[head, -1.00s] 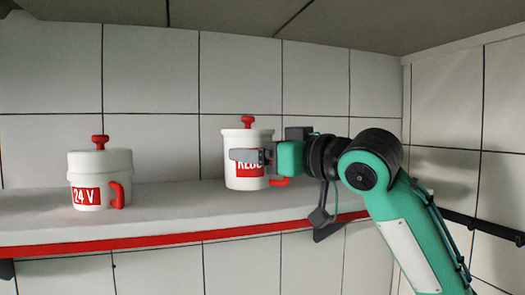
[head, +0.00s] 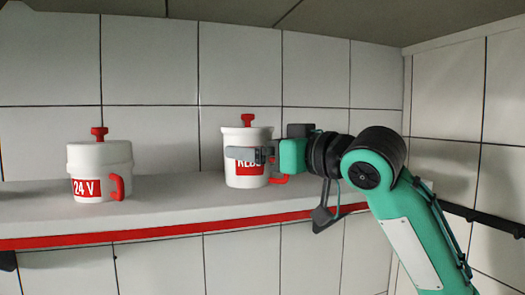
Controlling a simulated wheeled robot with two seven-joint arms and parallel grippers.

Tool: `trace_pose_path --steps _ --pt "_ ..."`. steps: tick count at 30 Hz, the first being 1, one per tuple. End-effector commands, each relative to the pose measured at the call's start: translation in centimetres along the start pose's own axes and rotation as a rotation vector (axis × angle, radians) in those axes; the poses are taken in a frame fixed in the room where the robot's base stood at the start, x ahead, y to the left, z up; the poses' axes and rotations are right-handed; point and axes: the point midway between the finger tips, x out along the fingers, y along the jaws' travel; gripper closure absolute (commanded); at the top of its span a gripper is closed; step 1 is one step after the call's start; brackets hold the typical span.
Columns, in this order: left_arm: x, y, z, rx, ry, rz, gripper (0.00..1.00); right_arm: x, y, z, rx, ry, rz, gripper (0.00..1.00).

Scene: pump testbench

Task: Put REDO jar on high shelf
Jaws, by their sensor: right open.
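The REDO jar (head: 247,135) is white with a red lid knob, a red label and a red handle at its lower right. It stands upright on the high shelf (head: 165,205), at the right part of it. Its label is partly hidden by a finger of my right gripper (head: 243,154). My right gripper comes in from the right, with its open fingers at the jar; I cannot tell whether they touch it. My left gripper is out of view.
A second white jar (head: 97,165) marked 24 V, with a red knob and handle, stands on the left of the shelf. The shelf between the jars is free. A tiled wall (head: 150,75) is close behind. A dark rail (head: 490,217) runs along the right wall.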

Motion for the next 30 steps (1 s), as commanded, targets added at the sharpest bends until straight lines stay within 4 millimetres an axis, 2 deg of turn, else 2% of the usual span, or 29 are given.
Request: trace_pose_path --steps 9,16,21,30 --pt "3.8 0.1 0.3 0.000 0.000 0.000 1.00 -6.0 0.0 0.7 -0.003 0.003 0.003 0.00" --pt "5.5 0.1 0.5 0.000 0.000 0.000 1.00 -10.1 0.0 0.4 -0.001 0.001 0.002 0.00" --pt "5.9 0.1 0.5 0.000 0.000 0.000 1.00 -11.4 0.0 0.2 -0.001 0.000 0.000 0.00" --pt "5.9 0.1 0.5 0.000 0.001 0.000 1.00 -11.6 0.0 0.1 0.000 0.000 0.000 0.00"
